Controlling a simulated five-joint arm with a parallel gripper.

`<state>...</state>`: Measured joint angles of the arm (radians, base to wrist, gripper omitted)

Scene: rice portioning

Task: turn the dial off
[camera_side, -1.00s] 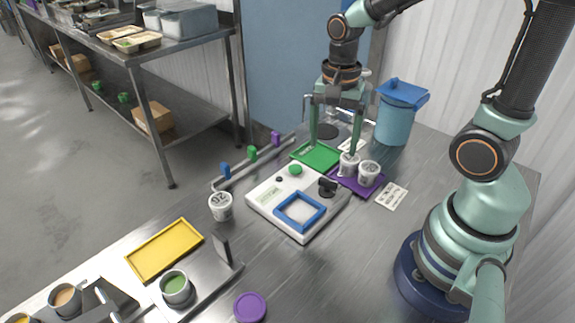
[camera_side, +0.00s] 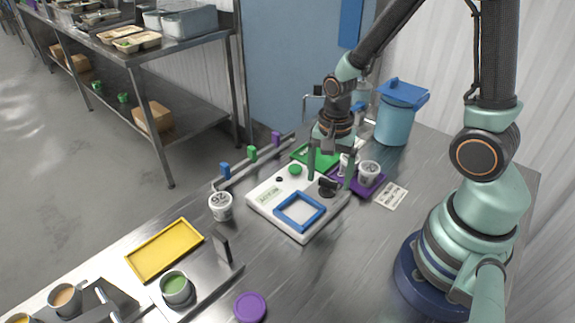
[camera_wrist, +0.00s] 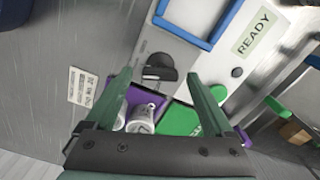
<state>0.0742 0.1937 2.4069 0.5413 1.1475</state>
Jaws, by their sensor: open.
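The dial is a black knob (camera_side: 327,187) with a raised grip, at the right corner of a white device (camera_side: 262,199). In the wrist view the dial (camera_wrist: 160,69) lies just ahead of my fingertips, between their lines. My gripper (camera_side: 331,178) is open and empty, its fingers pointing down on either side of the dial. The fingers also show in the wrist view (camera_wrist: 158,79). I cannot tell whether a finger touches the dial. The device's label reads READY (camera_wrist: 254,32) in the wrist view.
A blue square frame (camera_side: 300,211) sits on the device, with a green button (camera_side: 295,169) near its back. Behind the dial are a purple tray (camera_side: 374,185) with white cups (camera_side: 369,169) and a green tray (camera_side: 301,152). Another cup (camera_side: 220,206) stands left.

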